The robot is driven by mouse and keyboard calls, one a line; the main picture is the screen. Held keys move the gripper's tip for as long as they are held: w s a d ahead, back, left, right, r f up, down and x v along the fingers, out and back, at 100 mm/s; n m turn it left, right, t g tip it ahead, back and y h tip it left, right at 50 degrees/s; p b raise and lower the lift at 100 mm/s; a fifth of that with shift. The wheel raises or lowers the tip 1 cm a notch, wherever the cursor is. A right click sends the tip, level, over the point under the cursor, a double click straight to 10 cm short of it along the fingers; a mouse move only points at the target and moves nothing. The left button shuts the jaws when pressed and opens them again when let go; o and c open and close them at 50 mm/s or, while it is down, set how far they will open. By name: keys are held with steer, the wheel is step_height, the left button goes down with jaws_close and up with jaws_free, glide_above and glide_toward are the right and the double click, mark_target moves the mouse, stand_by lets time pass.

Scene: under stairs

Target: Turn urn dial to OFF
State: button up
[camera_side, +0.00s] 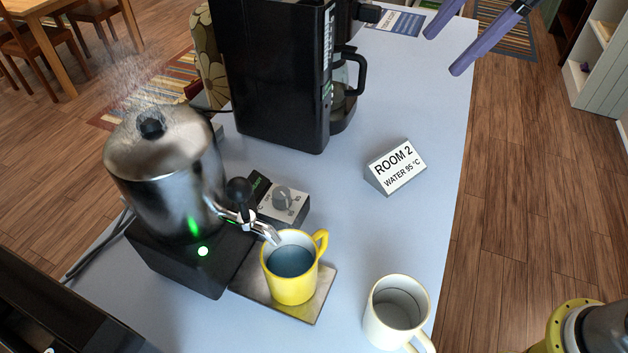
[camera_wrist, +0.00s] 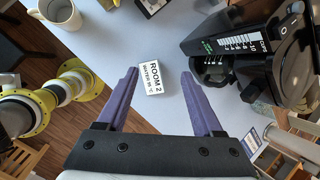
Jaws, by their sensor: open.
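The steel urn (camera_side: 165,160) stands on a black base at the left in the side view, with steam above it and a green light lit. Its dial (camera_side: 283,198) is a grey knob on a small box beside the tap; its setting is too small to read surely. The tap (camera_side: 250,222) reaches over a yellow mug (camera_side: 291,270) holding liquid on a metal plate (camera_side: 312,304). My gripper (camera_side: 442,54) is open and empty, at the top right, well away from the dial. In the wrist view its purple fingers (camera_wrist: 160,73) are spread apart.
A sign (camera_side: 397,168) reads "ROOM 2, WATER 95 °C". It also shows beyond my fingers in the wrist view (camera_wrist: 151,79). A black coffee machine (camera_side: 270,85) stands behind the dial. A white mug (camera_side: 395,315) is at the front. The table is clear around the sign.

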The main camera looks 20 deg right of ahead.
steer(key=w+a+f+g, duration=0.1)
steer(key=w+a+f, duration=0.15)
steer(key=a, duration=0.25)
steer(key=w+a+f+g, duration=0.1)
steer(key=w+a+f, duration=0.15)
steer(key=a, duration=0.25)
steer(key=g, duration=0.2)
glide_toward(282, 191)
steer(key=x, duration=0.8)
steer(key=shift+a+f, duration=0.1)
steer(key=shift+f, duration=0.3)
jaws_close()
